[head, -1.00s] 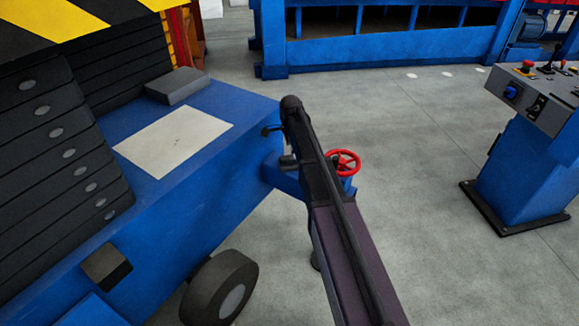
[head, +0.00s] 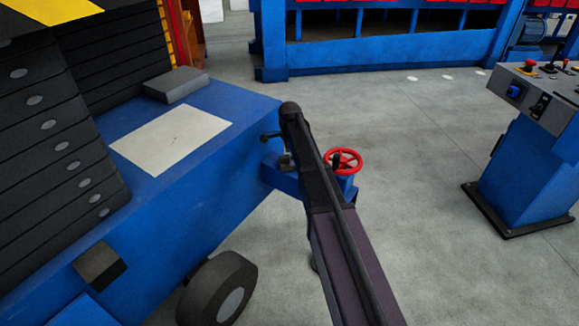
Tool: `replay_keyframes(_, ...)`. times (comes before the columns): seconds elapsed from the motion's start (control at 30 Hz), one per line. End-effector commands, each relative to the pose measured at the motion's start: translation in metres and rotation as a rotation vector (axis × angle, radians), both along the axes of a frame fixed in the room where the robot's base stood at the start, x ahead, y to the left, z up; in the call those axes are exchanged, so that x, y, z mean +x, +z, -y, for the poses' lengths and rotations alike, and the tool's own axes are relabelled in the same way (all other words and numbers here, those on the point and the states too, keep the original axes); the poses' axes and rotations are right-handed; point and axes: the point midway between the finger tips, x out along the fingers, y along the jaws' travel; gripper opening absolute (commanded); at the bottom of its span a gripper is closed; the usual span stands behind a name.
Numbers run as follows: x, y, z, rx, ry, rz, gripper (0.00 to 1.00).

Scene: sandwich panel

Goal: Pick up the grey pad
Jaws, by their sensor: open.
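The grey pad (head: 176,86) is a flat dark-grey block lying on the blue machine bed (head: 240,103), towards its far end. It sits beside the black stacked slabs and just beyond a pale sheet. My gripper (head: 275,148) is at the end of my dark arm, over the right edge of the blue bed. It is open and apart from the pad, to its right and nearer to the camera. Part of the gripper is hidden behind my arm, and no object shows between its fingers.
The pale sheet (head: 170,138) lies flat on the bed. Black slabs (head: 55,130) rise at the left under a yellow-black striped edge. A red handwheel (head: 343,161) stands right of my arm. A control console (head: 535,140) is at far right. Grey floor between is clear.

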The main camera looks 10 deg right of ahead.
Motion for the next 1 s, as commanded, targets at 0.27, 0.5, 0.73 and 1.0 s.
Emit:
replay_keyframes(0.27, 0.0, -0.02, 0.0, 0.0, 0.0, 0.0, 1.0)
replay_keyframes(0.5, 0.0, -0.021, 0.0, 0.0, 0.0, 0.0, 1.0)
replay_keyframes(0.73, 0.0, -0.021, 0.0, 0.0, 0.0, 0.0, 1.0)
replay_keyframes(1.0, 0.0, -0.021, -0.001, 0.0, 0.002, 0.0, 0.88)
